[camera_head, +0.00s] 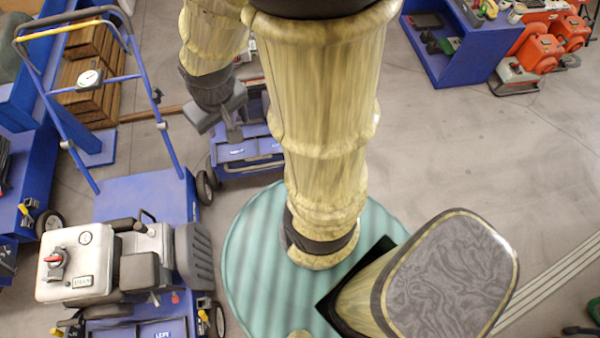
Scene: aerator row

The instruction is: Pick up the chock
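I cannot pick out the chock in the head view; it may be hidden behind my arm or the machines, or out of frame. My gripper (218,118) is dark grey and hangs at the end of my cream-coloured arm, left of the upper middle. It appears above a low blue machine (250,160) on the floor. Its fingers are small and seen from behind, so their gap is unclear. I see nothing clearly held in it.
A blue machine with a silver engine (90,262) and tall handle stands at left. Wooden crates (90,75) stand behind it. A blue bench (462,50) and orange machines (540,52) are at the upper right. Grey floor (470,140) at right is clear.

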